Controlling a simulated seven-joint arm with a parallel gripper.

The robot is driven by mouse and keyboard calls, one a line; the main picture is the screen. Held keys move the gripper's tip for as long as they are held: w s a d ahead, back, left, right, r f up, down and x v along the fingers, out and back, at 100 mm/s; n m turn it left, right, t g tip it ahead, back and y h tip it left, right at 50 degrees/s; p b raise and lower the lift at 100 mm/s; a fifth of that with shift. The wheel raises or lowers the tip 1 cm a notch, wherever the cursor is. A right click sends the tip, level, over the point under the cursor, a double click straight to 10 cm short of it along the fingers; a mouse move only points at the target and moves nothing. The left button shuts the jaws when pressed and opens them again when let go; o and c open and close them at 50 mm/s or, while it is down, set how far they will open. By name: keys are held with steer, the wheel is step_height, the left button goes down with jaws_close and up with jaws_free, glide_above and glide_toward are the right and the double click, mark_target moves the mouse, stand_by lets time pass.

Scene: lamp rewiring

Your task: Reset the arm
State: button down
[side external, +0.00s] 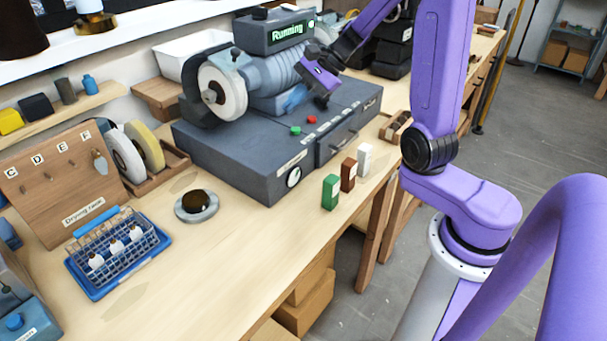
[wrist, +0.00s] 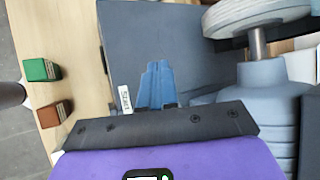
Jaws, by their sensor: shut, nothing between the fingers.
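My gripper (side external: 290,103) is over the top of the grey polishing machine (side external: 235,160), beside its motor housing. Its blue fingers (wrist: 156,72) are together in the wrist view, with nothing between them. A START label (wrist: 125,98) shows just beside the fingers. In the side view a green button (side external: 295,131) and a red button (side external: 311,119) are on the machine's top, in front of the gripper. The wrist view does not show the buttons. The machine's display (side external: 288,31) reads "Running". I cannot tell whether the fingertips touch the machine.
Green (side external: 330,192), brown (side external: 348,174) and white (side external: 364,159) blocks stand along the bench's front edge. A pale polishing wheel (side external: 222,92) is on the machine's left.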

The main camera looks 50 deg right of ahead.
steer(key=s+a+f+n+g+h, duration=0.2)
steer(key=s+a+n+g, duration=0.4)
steer(key=s+a+n, duration=0.6)
steer(key=s+d+n+h, duration=0.2)
steer(key=s+n+h, duration=0.2)
steer(key=s+n, duration=1.2)
steer(key=shift+s+d+f+n+t, duration=0.2)
steer(key=shift+d+n+t, duration=0.1)
steer(key=shift+d+n, duration=0.15)
